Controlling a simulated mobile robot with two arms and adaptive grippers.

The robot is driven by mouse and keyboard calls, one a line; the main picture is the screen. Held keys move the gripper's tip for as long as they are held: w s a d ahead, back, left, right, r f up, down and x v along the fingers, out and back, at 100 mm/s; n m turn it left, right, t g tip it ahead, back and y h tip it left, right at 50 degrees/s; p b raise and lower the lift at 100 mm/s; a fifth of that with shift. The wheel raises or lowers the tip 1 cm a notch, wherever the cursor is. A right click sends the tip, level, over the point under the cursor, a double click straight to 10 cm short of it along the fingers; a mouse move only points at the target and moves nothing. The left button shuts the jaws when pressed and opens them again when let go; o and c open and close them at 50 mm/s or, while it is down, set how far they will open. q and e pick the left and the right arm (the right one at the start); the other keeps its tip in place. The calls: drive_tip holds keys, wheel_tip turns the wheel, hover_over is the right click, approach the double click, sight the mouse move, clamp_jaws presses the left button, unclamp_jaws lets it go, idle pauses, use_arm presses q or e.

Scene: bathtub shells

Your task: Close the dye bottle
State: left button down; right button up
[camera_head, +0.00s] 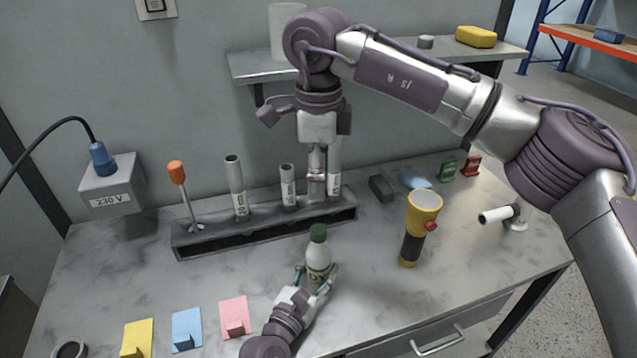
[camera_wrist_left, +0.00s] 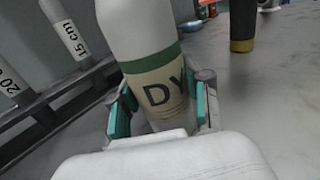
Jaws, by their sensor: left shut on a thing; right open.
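The dye bottle (camera_head: 318,258) is white with a green band, a label and a green cap (camera_head: 318,232). It stands near the middle of the table. My left gripper (camera_head: 316,280) is shut around its lower body. In the left wrist view the bottle (camera_wrist_left: 145,40) stands between the left gripper's teal finger pads (camera_wrist_left: 160,108), and its top is out of that view. The cap is on top of the bottle in the head view; I cannot tell how tightly it sits. My right gripper (camera_head: 317,185) is open and points down above the rack, behind the bottle, apart from the cap.
A dark rack (camera_head: 265,232) with labelled tubes and an orange-handled tool (camera_head: 178,180) stands behind the bottle. A yellow flashlight (camera_head: 422,215) stands to the right. Yellow, blue and pink cards lie at the front left. The table's right front is clear.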

use_arm(q)
drive_tip(key=shift+c, duration=2.1)
unclamp_jaws()
drive_tip(key=v, duration=1.2)
